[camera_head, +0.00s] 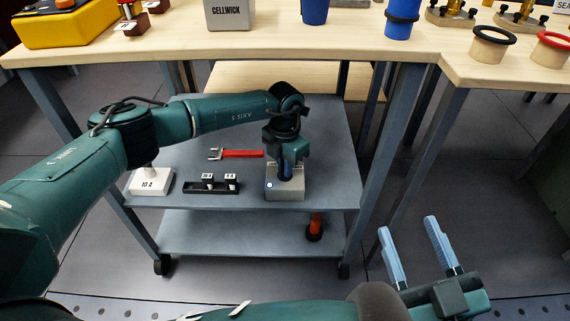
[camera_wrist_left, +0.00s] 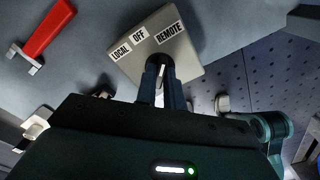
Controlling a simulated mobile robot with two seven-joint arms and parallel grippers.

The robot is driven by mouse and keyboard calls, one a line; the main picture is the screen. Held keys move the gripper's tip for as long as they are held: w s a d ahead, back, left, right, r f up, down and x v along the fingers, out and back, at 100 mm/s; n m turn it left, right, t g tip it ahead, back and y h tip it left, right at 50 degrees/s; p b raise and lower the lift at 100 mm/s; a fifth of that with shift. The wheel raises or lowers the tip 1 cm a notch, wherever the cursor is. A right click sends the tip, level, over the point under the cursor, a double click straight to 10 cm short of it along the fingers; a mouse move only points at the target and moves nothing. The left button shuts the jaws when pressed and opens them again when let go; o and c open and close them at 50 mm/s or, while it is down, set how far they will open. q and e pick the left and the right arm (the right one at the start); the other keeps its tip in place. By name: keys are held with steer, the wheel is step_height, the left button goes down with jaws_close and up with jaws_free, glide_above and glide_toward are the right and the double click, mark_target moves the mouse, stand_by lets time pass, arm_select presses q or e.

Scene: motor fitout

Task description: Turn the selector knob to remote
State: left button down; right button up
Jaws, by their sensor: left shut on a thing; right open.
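The selector box (camera_head: 285,190) is a light grey block on the cart's upper shelf, near its front edge. In the left wrist view the selector box (camera_wrist_left: 187,67) carries the labels LOCAL, OFF and REMOTE from left to right. My left gripper (camera_head: 286,174) points down onto the box from above. Its fingers (camera_wrist_left: 162,82) are shut on the selector knob (camera_wrist_left: 160,70), which is mostly hidden between them. I cannot tell which label the knob points at. My right gripper (camera_head: 407,226) is open and empty, to the right of the cart and away from the box.
A red wrench (camera_head: 238,153), a black holder (camera_head: 197,188) with small white-topped pieces and a white 10 A block (camera_head: 152,184) lie left of the box. The wooden table (camera_head: 330,45) overhangs behind.

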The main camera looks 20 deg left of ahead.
stand_by(0.3)
arm_select(q)
steer(key=c, duration=1.5)
jaws_free()
step_height(320, 180, up, 8)
steer(key=p, duration=0.2)
steer(key=shift+f+p, duration=0.2)
steer(key=shift+p, duration=0.15)
